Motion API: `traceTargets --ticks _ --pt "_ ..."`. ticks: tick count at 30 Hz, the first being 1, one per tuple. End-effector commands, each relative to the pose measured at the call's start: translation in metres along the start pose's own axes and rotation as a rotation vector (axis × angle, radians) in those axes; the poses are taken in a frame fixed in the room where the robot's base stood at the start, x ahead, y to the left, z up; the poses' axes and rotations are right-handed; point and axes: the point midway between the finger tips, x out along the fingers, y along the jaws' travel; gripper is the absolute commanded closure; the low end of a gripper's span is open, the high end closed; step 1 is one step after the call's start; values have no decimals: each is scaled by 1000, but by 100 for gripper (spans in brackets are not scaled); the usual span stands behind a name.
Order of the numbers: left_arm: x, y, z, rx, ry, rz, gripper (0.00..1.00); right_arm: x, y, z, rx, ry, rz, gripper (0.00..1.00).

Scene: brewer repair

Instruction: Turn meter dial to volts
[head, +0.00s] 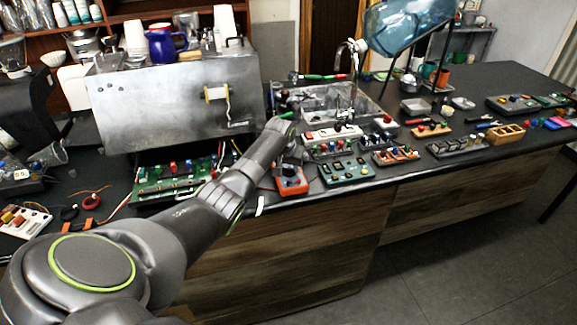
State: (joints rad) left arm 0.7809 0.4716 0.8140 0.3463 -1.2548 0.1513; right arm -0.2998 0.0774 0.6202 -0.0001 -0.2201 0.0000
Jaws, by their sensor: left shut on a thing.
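The orange meter (293,187) lies near the front edge of the dark counter, with a dark dial area at its upper part. My left arm reaches in from the lower left. My left gripper (287,160) points down over the meter and is shut on its dial. The fingers and the wrist hide most of the dial, so its marks and setting cannot be read. My right gripper is not in view.
An open metal brewer (180,98) with a green circuit board (160,182) below it stands left of the meter. Boards with colored parts, including a teal one (345,172), lie close on its right. A sink (318,101) is behind.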

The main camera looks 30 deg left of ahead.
Motion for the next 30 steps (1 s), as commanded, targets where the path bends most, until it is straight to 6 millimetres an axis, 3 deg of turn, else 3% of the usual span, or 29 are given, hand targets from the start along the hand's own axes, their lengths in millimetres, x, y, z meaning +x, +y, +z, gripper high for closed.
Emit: traceTargets --ticks 11,30 --pt "1 -4 -1 232 1 96 83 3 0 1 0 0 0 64" --pt "2 -6 -2 634 2 263 83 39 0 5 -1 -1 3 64"
